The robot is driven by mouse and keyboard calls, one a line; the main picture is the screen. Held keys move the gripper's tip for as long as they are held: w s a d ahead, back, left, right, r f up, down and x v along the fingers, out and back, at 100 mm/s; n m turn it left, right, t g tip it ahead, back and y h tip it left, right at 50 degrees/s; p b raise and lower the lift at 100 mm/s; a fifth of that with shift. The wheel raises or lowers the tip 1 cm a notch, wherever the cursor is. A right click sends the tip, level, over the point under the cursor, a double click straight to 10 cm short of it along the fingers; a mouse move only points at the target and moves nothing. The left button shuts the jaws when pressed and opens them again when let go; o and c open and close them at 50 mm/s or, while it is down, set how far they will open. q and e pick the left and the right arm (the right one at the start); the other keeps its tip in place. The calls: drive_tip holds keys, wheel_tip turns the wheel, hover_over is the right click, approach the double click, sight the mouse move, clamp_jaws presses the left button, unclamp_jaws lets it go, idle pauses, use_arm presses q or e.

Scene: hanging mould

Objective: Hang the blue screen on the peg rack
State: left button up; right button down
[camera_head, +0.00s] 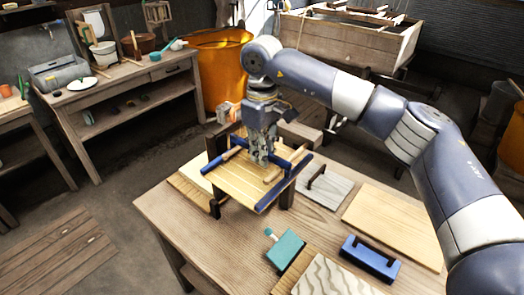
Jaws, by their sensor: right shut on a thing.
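The blue screen (238,190) is a tan slatted panel with blue bars along its edges. It is tilted above the left part of the wooden table. My right gripper (262,160) points down at its upper middle and is shut on it; the exact grip is partly hidden by the fingers. The peg rack (213,147) is dark wood with posts and light round pegs, close behind and around the screen. The screen and arm hide much of it, and I cannot tell whether the screen rests on the pegs. My left gripper is not in view.
On the table (165,215) lie a grey board with a handle (330,192), a plain wood board (395,225), a blue block with a handle (370,260), a teal tool (285,250) and a wavy-patterned board (335,280). An orange barrel (222,70) stands behind.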

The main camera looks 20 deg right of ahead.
drive_tip(key=shift+f, duration=0.15)
drive_tip(key=c, duration=1.6)
unclamp_jaws()
drive_tip(key=shift+c, duration=0.2)
wheel_tip(320, 180, up, 12)
